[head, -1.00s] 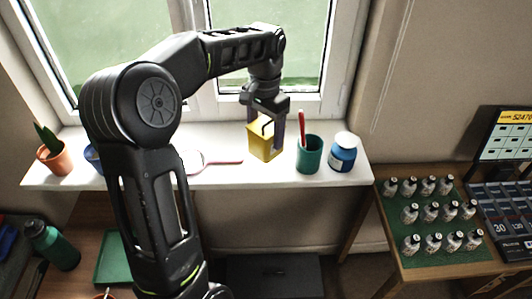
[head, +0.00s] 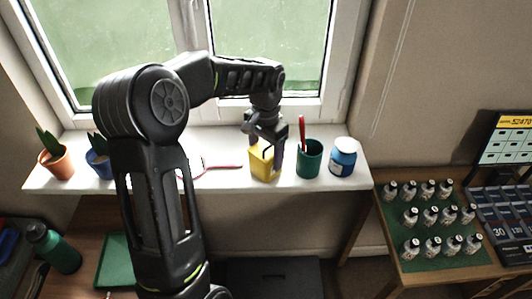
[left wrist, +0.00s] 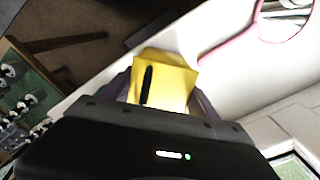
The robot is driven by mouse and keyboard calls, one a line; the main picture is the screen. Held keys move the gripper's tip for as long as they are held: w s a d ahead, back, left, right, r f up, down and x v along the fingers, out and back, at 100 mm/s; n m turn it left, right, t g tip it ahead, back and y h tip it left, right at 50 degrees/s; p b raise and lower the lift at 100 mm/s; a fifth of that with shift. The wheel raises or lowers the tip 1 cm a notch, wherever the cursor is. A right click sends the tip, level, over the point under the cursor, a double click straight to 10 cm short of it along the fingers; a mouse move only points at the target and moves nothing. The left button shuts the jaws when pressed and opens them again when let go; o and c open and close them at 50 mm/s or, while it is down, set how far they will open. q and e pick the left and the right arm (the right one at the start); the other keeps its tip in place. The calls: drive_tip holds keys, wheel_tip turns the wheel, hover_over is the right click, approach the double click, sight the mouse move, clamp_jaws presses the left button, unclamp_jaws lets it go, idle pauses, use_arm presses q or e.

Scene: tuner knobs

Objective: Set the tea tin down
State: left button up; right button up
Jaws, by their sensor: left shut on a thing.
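The tea tin is a yellow box (head: 262,165) over the white windowsill (head: 225,181), between a red-handled item and the green cup. My left gripper (head: 265,152) reaches down from above and is shut on the tin, one finger on each side. In the left wrist view the yellow tin (left wrist: 172,84) sits between the fingers, with a dark slot-like mark on its top. The tin's base is low, near the sill's front part; I cannot tell whether it touches the sill. My right gripper is not in view.
A green cup (head: 309,160) with a red item stands close to the right of the tin, with a blue jar (head: 343,158) beyond it. A red-handled item (head: 222,167) lies to the left. Potted plants (head: 56,160) stand at the far left. The window is behind.

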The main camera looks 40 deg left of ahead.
use_arm(q)
drive_tip(key=shift+f, duration=0.1)
drive_tip(key=o, duration=1.6)
wheel_tip(320, 180, up, 12)
drive_tip(key=shift+r, duration=0.2)
